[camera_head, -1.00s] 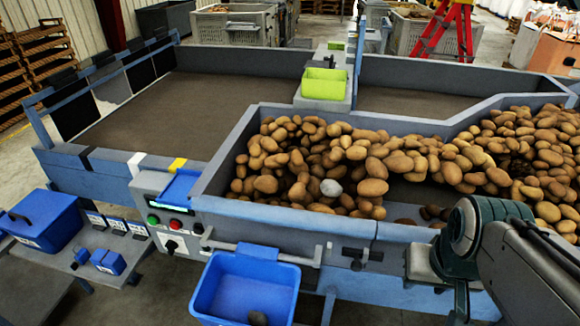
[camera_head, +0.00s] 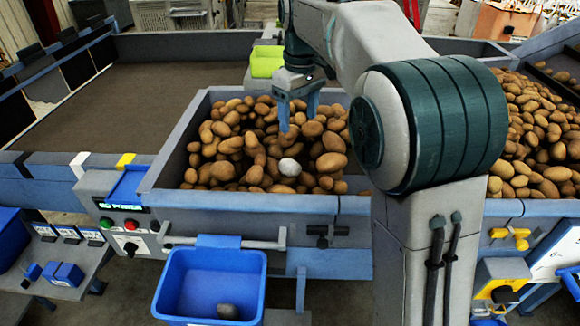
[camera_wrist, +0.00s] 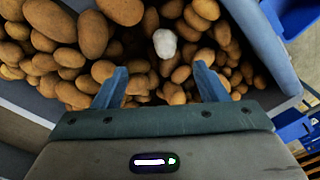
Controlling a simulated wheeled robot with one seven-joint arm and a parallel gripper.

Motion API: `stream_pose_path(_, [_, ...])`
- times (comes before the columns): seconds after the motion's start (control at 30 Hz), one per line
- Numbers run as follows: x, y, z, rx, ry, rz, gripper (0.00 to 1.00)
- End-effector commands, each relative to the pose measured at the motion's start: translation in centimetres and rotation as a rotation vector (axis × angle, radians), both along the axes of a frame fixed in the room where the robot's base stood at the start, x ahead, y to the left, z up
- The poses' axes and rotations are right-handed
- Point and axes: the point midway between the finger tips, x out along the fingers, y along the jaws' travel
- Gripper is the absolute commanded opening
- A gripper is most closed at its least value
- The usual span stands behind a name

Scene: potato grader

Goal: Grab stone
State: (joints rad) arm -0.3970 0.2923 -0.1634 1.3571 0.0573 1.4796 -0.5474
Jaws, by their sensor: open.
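A pale whitish stone (camera_head: 289,167) lies on top of the brown potatoes (camera_head: 222,150) in the grader's tray, near the front middle of the pile. In the wrist view the stone (camera_wrist: 165,43) shows beyond the fingertips, a little above the middle between them. My gripper (camera_head: 298,118) is above the pile, just behind and above the stone in the head view. Its two blue fingers (camera_wrist: 160,82) are apart with nothing held between them.
A blue bin (camera_head: 210,282) with one dark lump (camera_head: 228,311) in it hangs at the tray's front. The grey tray wall (camera_head: 250,203) runs between bin and pile. A green bin (camera_head: 266,62) stands behind the pile. A wide bare belt (camera_head: 150,90) lies at the left.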

Motion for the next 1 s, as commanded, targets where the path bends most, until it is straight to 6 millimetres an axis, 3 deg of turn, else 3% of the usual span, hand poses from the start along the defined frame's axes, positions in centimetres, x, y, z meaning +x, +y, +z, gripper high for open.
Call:
stream_pose_path(0.23, [1.4,1.7,-1.1,-0.016,0.017,0.064,0.66])
stream_pose_path(0.6, [1.3,1.8,-7.7,-0.015,0.016,0.064,0.66])
stream_pose_path(0.87, [1.1,1.9,-9.7,-0.015,0.016,0.065,0.66])
stream_pose_path(1.0, [0.7,2.1,-11.8,-0.016,0.017,0.065,0.66])
